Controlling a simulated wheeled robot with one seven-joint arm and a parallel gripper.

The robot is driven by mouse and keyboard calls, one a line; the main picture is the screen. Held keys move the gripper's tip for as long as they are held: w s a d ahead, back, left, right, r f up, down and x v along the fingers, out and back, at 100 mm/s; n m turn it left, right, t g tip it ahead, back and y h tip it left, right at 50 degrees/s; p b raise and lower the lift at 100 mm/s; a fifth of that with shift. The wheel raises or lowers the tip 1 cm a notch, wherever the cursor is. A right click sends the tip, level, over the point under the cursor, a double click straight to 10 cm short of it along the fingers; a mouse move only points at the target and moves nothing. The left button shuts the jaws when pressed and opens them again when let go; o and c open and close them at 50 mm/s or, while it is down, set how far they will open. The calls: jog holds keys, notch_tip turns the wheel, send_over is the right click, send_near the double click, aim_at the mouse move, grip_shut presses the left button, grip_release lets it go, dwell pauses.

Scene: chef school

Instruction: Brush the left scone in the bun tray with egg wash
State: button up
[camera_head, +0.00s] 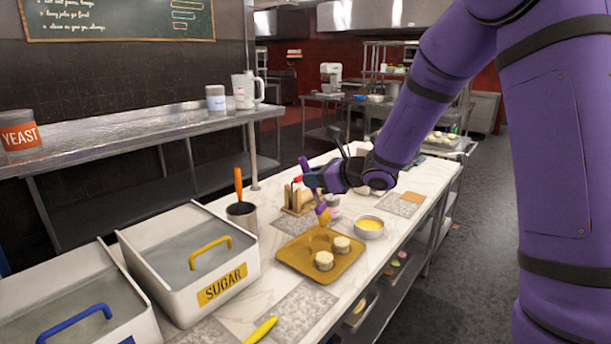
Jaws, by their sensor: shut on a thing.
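The golden-brown bun tray (290,252) lies on the marble counter. Two pale scones sit on its right half: the left scone (323,261) nearer me and the other scone (341,244) behind and to its right. My gripper (311,184) is above and behind the tray, shut on a brush (323,213) with tan bristles pointing down. The bristles hang over the tray's back edge in the picture, apart from both scones. A small bowl of yellow egg wash (369,225) stands just right of the tray. My gripper's fingertips are small and partly hidden.
A sugar bin (222,287) with a yellow handle and a metal cup (242,216) holding an orange-handled tool stand left of the tray. A wooden rack (298,205) is behind it. A yellow-handled utensil (262,331) lies in front. My arm reaches in from the right.

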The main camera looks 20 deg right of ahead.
aim_at(315, 194)
jog(key=shift+f, duration=2.45)
